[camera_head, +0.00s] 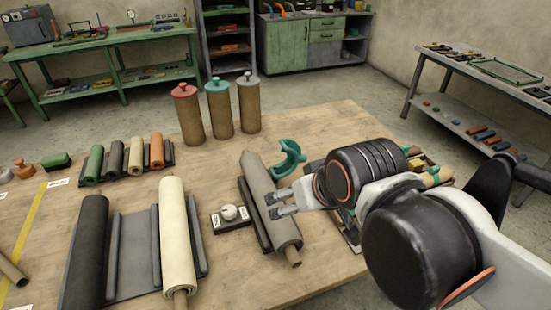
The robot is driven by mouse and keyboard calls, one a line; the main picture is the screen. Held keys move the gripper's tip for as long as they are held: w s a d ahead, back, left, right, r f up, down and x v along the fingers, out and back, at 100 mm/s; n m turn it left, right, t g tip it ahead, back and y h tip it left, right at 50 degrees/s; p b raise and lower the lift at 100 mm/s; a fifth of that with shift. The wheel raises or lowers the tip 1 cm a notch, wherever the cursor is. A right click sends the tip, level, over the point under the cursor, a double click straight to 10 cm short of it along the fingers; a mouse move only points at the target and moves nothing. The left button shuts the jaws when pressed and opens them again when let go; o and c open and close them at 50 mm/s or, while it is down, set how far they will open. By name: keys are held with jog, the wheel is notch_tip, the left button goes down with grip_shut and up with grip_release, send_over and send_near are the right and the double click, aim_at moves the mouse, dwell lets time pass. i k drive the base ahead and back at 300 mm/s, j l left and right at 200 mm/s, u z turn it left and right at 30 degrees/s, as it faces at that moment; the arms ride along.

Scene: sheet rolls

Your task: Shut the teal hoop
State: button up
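The teal hoop (290,158) is a C-shaped ring on the table, at the far right end of the grey roll. The grey roll (267,198) lies in a dark cradle and passes just left of the hoop. My gripper (271,205) comes in from the right, nearer to me than the hoop and apart from it. Its two fingers are apart with nothing seen between them, over or beside the grey roll. I cannot tell whether they touch the roll.
A white knob on a dark base (230,216) stands left of the grey roll. A cream roll (177,235) and a black roll (86,250) lie further left. Three lidded canisters (221,108) stand behind. My arm hides much of the right side. Bare wood shows beyond the hoop.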

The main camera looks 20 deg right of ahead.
aim_at(291, 160)
jog(key=i+l+u, duration=0.1)
jog(key=l+u, duration=0.15)
jog(key=l, duration=0.55)
jog(key=l+u, duration=0.25)
jog(key=l, duration=0.55)
jog(key=i, duration=0.05)
